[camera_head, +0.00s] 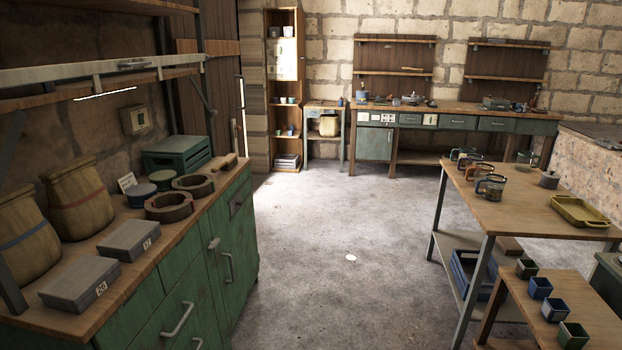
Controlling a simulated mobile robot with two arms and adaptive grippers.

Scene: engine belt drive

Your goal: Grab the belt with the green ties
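No belt with green ties can be made out in the head view. Two brown ring-shaped things lie on the wooden top of the green cabinet at the left: a nearer ring (170,214) and a farther ring (194,191). I cannot tell whether either is a belt, and no green ties show on them. Neither of my grippers is in view.
The cabinet top (165,246) also holds two sacks, grey boxes (80,283), round tins and a green crate (178,153). A table (515,213) with glass jugs and a yellow tray (580,211) stands right. A workbench (450,106) lines the back. The floor between is clear.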

